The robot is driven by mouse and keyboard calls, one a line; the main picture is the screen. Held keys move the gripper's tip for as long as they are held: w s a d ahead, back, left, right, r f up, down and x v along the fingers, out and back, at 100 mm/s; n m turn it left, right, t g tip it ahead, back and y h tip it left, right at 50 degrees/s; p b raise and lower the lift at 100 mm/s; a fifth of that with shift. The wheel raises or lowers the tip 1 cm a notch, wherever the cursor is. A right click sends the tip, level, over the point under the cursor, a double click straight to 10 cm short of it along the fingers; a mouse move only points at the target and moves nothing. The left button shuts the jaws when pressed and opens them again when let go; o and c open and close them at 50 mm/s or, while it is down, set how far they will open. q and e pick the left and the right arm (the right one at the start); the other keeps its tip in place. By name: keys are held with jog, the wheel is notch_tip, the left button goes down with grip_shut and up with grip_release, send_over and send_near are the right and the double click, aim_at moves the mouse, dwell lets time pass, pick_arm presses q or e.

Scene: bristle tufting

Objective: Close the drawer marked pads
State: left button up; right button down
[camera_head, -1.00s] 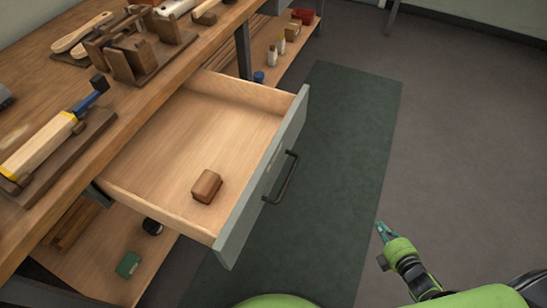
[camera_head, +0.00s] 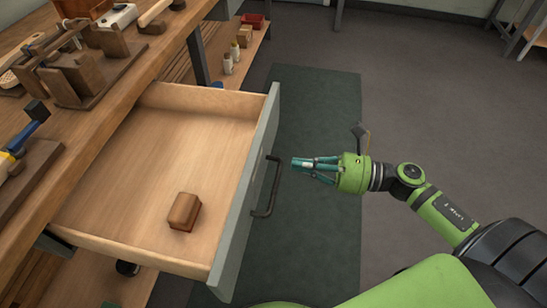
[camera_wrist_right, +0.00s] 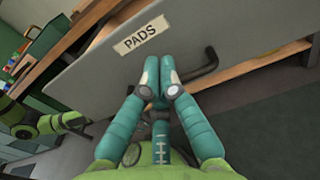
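The drawer (camera_head: 243,190) is pulled well out of the wooden bench, its grey front facing right in the head view. In the right wrist view its front (camera_wrist_right: 95,75) carries a label reading PADS (camera_wrist_right: 140,35). A dark bar handle (camera_head: 268,200) is on the front; part of it shows behind my fingers in the wrist view (camera_wrist_right: 208,66). A brown block (camera_head: 184,211) lies inside the drawer. My right gripper (camera_head: 296,163) is just right of the handle, apart from it, with fingertips together and nothing between them. My left gripper does not show clearly in either view.
The bench top (camera_head: 105,105) holds wooden fixtures and brushes at the left. A lower shelf (camera_head: 247,62) behind the drawer holds small bottles and a red box (camera_head: 253,20). A dark green mat (camera_head: 315,95) covers the floor right of the drawer, with open floor beyond.

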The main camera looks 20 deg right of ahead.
aim_at(261, 158)
jog(key=x, duration=0.5)
jog(key=shift+w+a+r+p, duration=0.1)
jog(key=shift+w+a+p, duration=0.1)
jog(key=shift+p, duration=0.1)
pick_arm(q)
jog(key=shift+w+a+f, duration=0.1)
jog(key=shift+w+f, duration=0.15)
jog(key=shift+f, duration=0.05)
pick_arm(e)
jog(key=shift+w+a, duration=0.2)
jog(key=shift+a, duration=0.1)
